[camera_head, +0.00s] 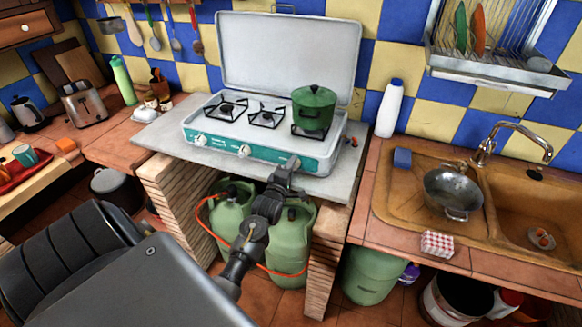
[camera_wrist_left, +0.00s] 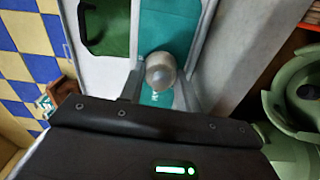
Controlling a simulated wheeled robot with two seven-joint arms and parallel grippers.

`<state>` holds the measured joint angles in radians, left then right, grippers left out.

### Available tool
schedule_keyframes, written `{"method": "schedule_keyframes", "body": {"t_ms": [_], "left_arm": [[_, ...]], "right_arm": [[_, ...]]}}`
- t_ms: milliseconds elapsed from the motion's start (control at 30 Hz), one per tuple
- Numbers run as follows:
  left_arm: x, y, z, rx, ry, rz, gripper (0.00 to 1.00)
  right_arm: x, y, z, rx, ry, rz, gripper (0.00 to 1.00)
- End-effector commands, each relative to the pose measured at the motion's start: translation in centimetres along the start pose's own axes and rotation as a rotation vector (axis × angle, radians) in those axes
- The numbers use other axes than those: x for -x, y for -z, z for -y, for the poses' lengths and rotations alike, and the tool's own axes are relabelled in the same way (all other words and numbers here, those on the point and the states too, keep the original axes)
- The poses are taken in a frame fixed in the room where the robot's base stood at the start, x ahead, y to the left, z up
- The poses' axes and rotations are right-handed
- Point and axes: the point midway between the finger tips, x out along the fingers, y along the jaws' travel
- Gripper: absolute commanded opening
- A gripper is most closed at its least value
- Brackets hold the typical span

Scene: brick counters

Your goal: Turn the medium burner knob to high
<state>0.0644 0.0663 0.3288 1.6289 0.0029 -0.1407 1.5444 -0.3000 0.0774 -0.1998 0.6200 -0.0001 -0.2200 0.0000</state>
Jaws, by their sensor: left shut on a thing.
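A camping stove (camera_head: 220,151) with a teal front and a raised lid (camera_head: 288,50) stands on the grey counter slab. Its front has a left knob (camera_head: 200,139), a middle knob (camera_head: 244,150) and a right knob (camera_head: 293,163). My left gripper (camera_head: 287,174) is at the right knob, partly covering it. In the left wrist view the pale round knob (camera_wrist_left: 161,72) sits between the fingers of my left gripper (camera_wrist_left: 161,92), which are shut on it. The knob's marking cannot be read. My right gripper is not in view.
A lidded green pot (camera_head: 314,107) stands on the right burner; the left burner (camera_head: 226,107) and middle burner (camera_head: 267,116) are bare. Green gas bottles (camera_head: 291,243) with an orange hose stand below. A white bottle (camera_head: 389,108) and a sink (camera_head: 535,205) are to the right.

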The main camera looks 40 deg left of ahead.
Motion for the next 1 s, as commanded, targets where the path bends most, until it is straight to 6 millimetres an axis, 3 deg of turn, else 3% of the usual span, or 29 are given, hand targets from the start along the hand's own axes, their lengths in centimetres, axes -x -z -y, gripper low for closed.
{"method": "schedule_keyframes", "body": {"t_ms": [700,733,867,1000], "left_arm": [[-0.04,0.08,-0.05,0.068,-0.002,-0.002,0.1],[-0.04,0.08,-0.05,0.068,-0.002,-0.002,0.37],[-0.03,0.06,-0.04,0.068,-0.001,-0.001,0.54],[-0.02,0.03,-0.01,0.068,-0.001,-0.001,0.55]], "right_arm": [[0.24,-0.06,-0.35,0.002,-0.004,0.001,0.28],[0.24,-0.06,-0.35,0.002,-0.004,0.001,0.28],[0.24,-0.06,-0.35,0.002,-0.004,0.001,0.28],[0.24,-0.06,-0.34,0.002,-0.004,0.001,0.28]]}}
